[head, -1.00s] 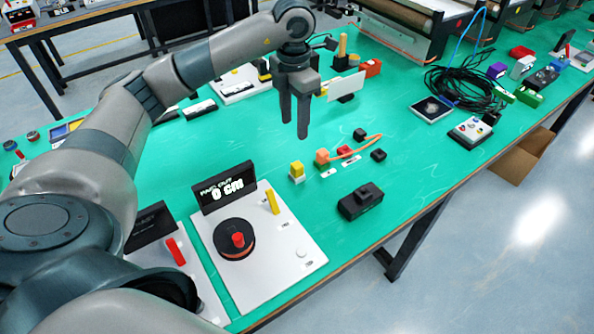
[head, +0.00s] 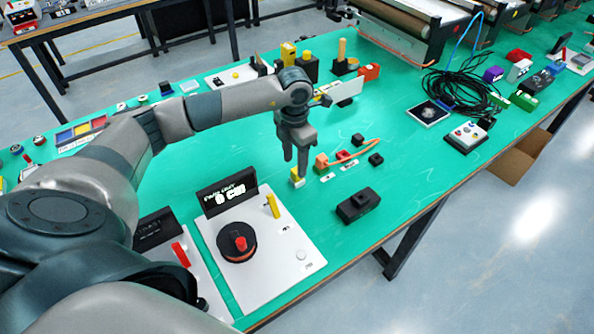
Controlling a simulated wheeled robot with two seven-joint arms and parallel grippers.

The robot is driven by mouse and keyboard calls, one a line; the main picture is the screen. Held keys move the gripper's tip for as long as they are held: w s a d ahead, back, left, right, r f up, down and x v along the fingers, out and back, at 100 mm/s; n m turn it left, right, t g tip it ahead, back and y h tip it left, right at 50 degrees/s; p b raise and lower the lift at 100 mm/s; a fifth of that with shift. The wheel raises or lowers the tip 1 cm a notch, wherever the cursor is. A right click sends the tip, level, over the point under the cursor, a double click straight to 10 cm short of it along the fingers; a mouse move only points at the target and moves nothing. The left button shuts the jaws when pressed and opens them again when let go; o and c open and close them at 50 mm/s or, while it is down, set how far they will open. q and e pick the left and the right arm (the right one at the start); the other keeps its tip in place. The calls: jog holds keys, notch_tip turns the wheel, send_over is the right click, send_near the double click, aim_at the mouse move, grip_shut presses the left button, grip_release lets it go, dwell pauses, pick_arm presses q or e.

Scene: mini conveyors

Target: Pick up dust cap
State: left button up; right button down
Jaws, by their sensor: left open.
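My left gripper (head: 295,170) points down with its two fingers apart, right at a small yellow block on a white base (head: 299,183). The fingers partly hide this block, and I cannot tell whether they touch it. Just to the right are an orange block (head: 321,162) joined to an orange cable (head: 366,147), a red block (head: 343,156) and two small black blocks, one behind (head: 357,140) and one to the right (head: 376,159). No piece is clearly marked as the dust cap; the yellow block may be it. My right gripper is not in view.
A black box (head: 358,205) sits near the table's front edge. A white panel (head: 285,262) with a spool and a display reading "0 cm" stands at the lower left. A coiled black cable (head: 463,88) lies at the right. The green tabletop right of the small blocks is mostly clear.

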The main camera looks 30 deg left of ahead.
pick_arm(q)
jog(key=shift+f, duration=0.25)
jog(key=shift+w+f+p, duration=0.3)
jog(key=shift+f+p, duration=0.3)
jog(key=shift+p, duration=0.05)
jog(key=f, duration=0.1)
jog(key=f+p, duration=0.1)
jog(key=f, duration=0.1)
jog(key=shift+w+a, duration=0.1)
jog(key=shift+w, duration=0.3)
jog(key=shift+f+p, duration=0.35)
jog(key=shift+f, duration=0.15)
jog(key=c, duration=1.1)
